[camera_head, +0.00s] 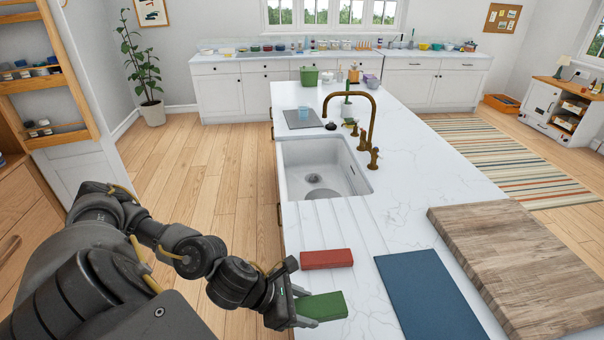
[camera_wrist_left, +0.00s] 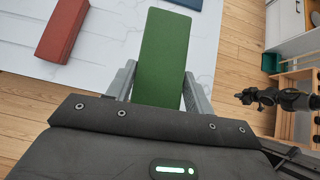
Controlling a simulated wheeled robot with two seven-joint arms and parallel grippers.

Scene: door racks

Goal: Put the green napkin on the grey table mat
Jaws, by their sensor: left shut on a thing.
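The green napkin (camera_head: 322,306) is a folded block near the front left edge of the white counter. My left gripper (camera_head: 298,307) is shut on it. In the left wrist view the green napkin (camera_wrist_left: 163,55) lies between the two fingers of my left gripper (camera_wrist_left: 158,90) and sticks out past them. I cannot tell whether it touches the counter. The grey table mat (camera_head: 297,123) lies flat beyond the sink, near the counter's left edge, with a light blue cup (camera_head: 304,113) at its back right. My right gripper is not in view.
A red folded napkin (camera_head: 326,259) lies just behind the green one. A blue mat (camera_head: 430,295) and a wooden board (camera_head: 515,262) lie to the right. The sink (camera_head: 318,170) and the tall brass faucet (camera_head: 372,120) stand between the napkins and the grey mat.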

